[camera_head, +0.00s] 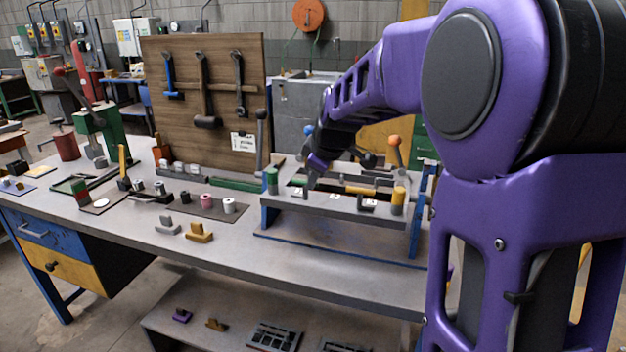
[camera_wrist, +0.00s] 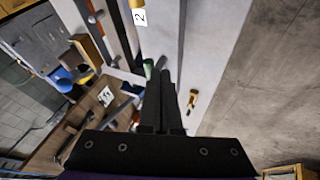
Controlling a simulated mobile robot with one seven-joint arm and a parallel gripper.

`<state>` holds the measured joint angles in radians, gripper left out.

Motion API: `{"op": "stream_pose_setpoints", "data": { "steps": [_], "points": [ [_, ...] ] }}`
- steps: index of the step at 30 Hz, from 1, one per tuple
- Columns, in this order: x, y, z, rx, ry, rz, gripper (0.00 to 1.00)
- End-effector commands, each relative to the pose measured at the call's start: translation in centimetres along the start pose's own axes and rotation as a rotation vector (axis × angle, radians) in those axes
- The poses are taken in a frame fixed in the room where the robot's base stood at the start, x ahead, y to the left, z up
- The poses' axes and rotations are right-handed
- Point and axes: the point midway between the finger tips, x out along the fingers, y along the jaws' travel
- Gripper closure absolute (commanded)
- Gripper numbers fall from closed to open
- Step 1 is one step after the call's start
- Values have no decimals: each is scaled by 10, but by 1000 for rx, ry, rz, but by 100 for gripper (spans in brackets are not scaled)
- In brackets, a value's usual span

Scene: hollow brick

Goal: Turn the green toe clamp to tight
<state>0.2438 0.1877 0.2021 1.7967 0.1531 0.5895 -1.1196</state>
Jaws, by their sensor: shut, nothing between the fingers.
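The fixture frame (camera_head: 340,205) stands on the bench, with a grey top and blue legs. A green-topped upright piece (camera_head: 272,181), which looks like the green toe clamp, is at the frame's left end. In the wrist view a green piece (camera_wrist: 148,68) shows just left of my fingertips, partly hidden by them; contact cannot be told. My gripper (camera_head: 309,184) is above the frame, right of the green piece. In the wrist view its fingers (camera_wrist: 165,76) are together with nothing between them. The clamp's turn position is too small to read.
A yellow-topped upright piece (camera_head: 398,199) is at the frame's right end. An orange ball knob (camera_head: 394,140) and a grey lever (camera_head: 262,140) rise behind. A tool board (camera_head: 220,90) stands at the back. Small yellow (camera_head: 198,232) and grey blocks lie left of the frame.

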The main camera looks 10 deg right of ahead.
Motion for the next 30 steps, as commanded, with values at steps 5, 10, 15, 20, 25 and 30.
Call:
{"op": "stream_pose_setpoints", "data": {
  "steps": [5, 10, 15, 20, 25, 30],
  "points": [
    [1, 1, 2, -27, 13, -14, 100],
    [1, 2, 2, -47, 23, -23, 100],
    [1, 3, 3, -68, 33, -32, 100],
    [1, 4, 4, -92, 44, -43, 100],
    [2, 5, 5, -120, 57, -57, 100],
    [2, 7, 6, -151, 73, -71, 100]
  ]
}}
